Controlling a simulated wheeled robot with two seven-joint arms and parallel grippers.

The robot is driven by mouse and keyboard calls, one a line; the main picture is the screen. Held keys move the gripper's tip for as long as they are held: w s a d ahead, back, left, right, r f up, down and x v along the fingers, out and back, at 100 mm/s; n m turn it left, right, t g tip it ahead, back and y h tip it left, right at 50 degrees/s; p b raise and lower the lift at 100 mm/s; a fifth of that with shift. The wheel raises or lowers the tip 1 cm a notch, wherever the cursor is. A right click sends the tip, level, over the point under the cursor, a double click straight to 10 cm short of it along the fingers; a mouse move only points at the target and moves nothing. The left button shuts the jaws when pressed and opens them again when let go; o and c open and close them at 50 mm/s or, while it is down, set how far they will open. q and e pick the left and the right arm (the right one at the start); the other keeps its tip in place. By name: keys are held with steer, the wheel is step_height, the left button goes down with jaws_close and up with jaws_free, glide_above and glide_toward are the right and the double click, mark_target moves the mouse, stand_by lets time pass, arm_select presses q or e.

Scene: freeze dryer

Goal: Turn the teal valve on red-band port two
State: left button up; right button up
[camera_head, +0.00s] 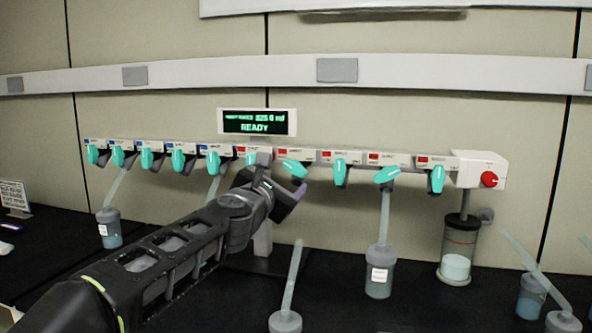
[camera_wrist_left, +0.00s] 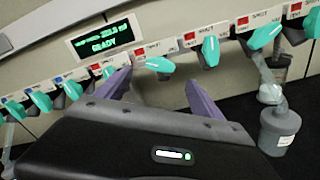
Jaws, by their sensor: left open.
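The manifold bar (camera_head: 450,167) carries a row of teal valves, with blue bands on the left ports and red bands on the right. The second red-band port's teal valve (camera_head: 293,168) lies aslant, nearly sideways, while the valve on its right hangs down. It also shows in the left wrist view (camera_wrist_left: 160,64). My left gripper (camera_head: 281,178) is at this valve, its purple fingers open on either side of it in the wrist view (camera_wrist_left: 160,77). Whether a finger touches it, I cannot tell. The first red-band port's valve (camera_head: 262,158) is partly hidden by my gripper.
A display reading READY (camera_head: 256,122) stands above the bar. A flask (camera_head: 380,275) hangs from the fourth red-band port, whose valve (camera_head: 387,174) is also aslant. Another flask (camera_head: 110,229) hangs at left. Loose flasks (camera_head: 285,321) stand on the dark bench in front.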

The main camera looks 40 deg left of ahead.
mark_target(293, 170)
arm_select(q)
steer(key=shift+p+x, duration=0.4)
steer(key=shift+x, duration=3.55)
steer(key=shift+f, duration=0.1)
steer(key=shift+c, duration=0.6)
steer(key=c, duration=1.3)
steer(key=shift+o, duration=0.2)
steer(key=shift+m, duration=0.4)
steer(key=m, duration=0.5)
steer(key=m+p, duration=0.1)
steer(key=m, duration=0.5)
steer(key=shift+a, duration=0.1)
steer(key=shift+f, duration=0.1)
